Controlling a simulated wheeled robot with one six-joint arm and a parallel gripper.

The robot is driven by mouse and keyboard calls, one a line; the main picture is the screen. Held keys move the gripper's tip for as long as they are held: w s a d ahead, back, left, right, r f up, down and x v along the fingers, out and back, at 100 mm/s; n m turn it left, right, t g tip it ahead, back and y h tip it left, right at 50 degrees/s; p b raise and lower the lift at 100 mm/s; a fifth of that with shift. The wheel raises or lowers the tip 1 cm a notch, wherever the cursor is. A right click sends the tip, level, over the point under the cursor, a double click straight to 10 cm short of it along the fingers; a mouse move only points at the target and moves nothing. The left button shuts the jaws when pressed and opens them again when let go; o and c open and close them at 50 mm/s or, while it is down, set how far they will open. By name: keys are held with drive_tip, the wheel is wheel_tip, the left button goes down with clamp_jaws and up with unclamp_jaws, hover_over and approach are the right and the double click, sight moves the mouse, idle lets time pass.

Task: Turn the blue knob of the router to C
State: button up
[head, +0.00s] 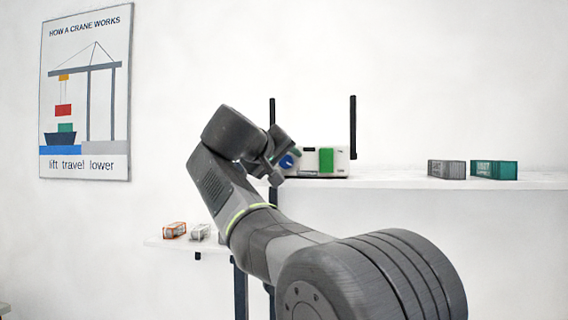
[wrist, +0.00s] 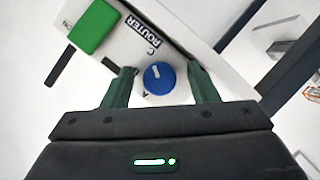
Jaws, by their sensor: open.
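The white router (head: 343,160) stands on the shelf in the head view, with two black antennas and a green panel. Its front also shows in the wrist view, with the word ROUTER (wrist: 143,37). The blue knob (wrist: 158,78) is round, with a short white mark on its upper left part. A letter C shows above it and what looks like an A below left. My gripper (wrist: 162,72) is open, with one green finger on each side of the knob and gaps between. In the head view my gripper (head: 283,160) partly covers the knob (head: 287,161).
A grey container (head: 446,169) and a teal container (head: 494,170) stand on the shelf (head: 400,181) at the right. Two small containers (head: 174,230) lie on a lower shelf at the left. A crane poster (head: 86,95) hangs on the wall.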

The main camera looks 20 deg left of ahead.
drive_tip(key=b+v, duration=0.1)
drive_tip(key=v, duration=1.2)
drive_tip(key=shift+s+b, duration=0.3)
drive_tip(key=shift+s, duration=0.05)
drive_tip(key=shift+w, duration=0.1)
drive_tip(key=p+x, duration=0.1)
drive_tip(key=x, duration=1.2)
drive_tip(key=shift+w+p, duration=0.3)
drive_tip(key=shift+p, duration=0.05)
drive_tip(key=shift+s, duration=0.1)
